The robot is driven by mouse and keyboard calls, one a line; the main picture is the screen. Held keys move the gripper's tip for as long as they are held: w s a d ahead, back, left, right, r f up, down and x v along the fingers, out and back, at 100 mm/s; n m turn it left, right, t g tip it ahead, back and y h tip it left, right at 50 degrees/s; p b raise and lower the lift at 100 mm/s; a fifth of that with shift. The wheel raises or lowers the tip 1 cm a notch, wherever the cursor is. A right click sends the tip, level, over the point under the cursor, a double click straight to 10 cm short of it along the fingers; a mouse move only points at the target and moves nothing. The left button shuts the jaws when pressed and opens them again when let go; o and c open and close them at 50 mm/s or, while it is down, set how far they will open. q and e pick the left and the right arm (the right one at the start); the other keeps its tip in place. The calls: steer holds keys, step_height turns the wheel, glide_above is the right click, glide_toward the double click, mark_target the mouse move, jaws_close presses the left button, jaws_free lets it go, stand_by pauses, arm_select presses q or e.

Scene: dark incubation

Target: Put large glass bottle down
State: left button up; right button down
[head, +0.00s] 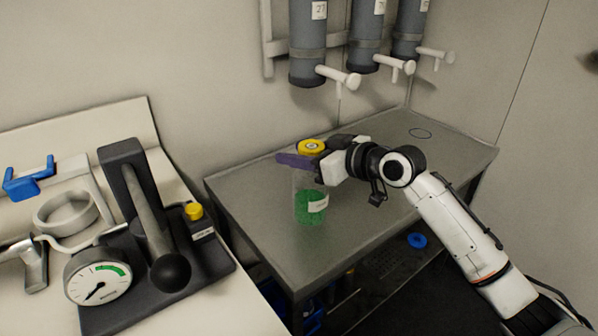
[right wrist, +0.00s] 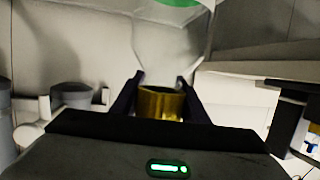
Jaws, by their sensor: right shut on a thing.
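The large glass bottle (head: 311,206) is clear, with a yellow cap (head: 311,147), green contents at the bottom and a white label. It is upright over the grey metal table (head: 255,200); I cannot tell whether its base touches the top. My right gripper (head: 297,160) is shut on the bottle's neck, just below the cap. In the right wrist view the two dark fingers (right wrist: 163,88) close on either side of the yellow cap and neck (right wrist: 162,103), with the clear body (right wrist: 172,50) beyond. My left gripper is not in view.
Grey cylinders with white taps (head: 308,45) hang on the wall above. A bench at left holds a press with a gauge (head: 97,283) and a small dark yellow-capped bottle (head: 199,222). The table's left rear is clear.

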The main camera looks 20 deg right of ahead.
steer(key=shift+f, duration=1.65)
steer(key=c, duration=1.5)
jaws_free()
steer(key=shift+f+b, duration=0.3)
steer(key=o, duration=0.5)
steer(key=shift+c, duration=0.2)
steer(key=shift+r, duration=0.15)
steer(key=v, duration=1.2)
steer(key=shift+r, duration=0.1)
